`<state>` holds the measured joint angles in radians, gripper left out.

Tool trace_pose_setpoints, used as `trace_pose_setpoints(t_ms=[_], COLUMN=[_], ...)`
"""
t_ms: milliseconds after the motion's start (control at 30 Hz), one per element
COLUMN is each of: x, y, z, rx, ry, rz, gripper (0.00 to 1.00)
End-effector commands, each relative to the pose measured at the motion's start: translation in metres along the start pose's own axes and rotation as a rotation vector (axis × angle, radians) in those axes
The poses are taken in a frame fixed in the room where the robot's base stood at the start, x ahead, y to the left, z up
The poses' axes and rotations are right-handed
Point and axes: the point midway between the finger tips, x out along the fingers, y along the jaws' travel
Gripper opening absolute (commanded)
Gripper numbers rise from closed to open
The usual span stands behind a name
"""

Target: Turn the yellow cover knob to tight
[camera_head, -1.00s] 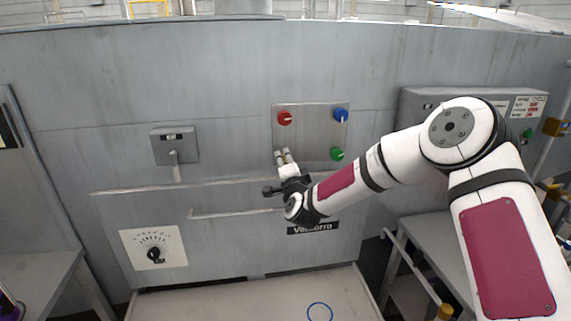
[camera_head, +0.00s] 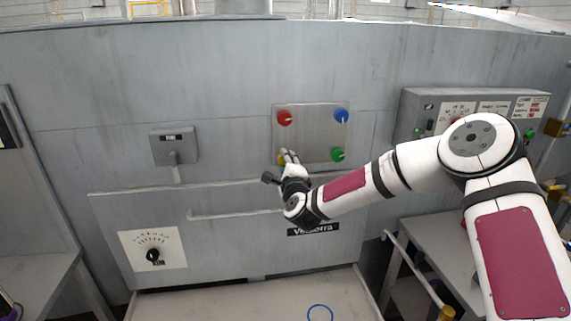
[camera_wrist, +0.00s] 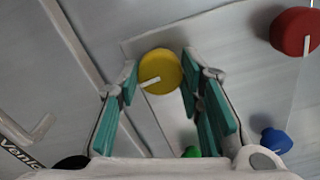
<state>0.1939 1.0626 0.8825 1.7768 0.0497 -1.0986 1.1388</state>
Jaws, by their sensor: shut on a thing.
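The yellow cover knob (camera_wrist: 161,68) is a round disc with a white pointer mark at the plate's lower left corner. In the wrist view it sits between my fingertips, and its mark points left and slightly down. My gripper (camera_wrist: 158,76) is shut on it, with teal pads on either side. In the head view my gripper (camera_head: 288,155) is at the lower left corner of the metal plate (camera_head: 312,135). A sliver of the yellow knob (camera_head: 281,159) shows beside the fingers; the rest is hidden. No marking for tight is readable.
A red knob (camera_head: 285,118), a blue knob (camera_head: 341,115) and a green knob (camera_head: 337,154) sit at the plate's other corners. A handrail (camera_head: 235,215) runs below. A grey control box (camera_head: 470,112) is at right, behind my arm.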

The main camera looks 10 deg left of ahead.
Motion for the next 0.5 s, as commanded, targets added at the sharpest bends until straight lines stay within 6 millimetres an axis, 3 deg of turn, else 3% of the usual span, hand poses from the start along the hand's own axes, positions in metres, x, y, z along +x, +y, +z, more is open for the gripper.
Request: trace_pose_setpoints(t_ms=[467, 500], x=[-0.0002, -0.0002], y=[0.0012, 0.0013], z=[-0.0015, -0.0015], rx=[0.012, 0.011], ry=[0.002, 0.002], rz=[0.002, 0.002], gripper=[0.06, 0.41])
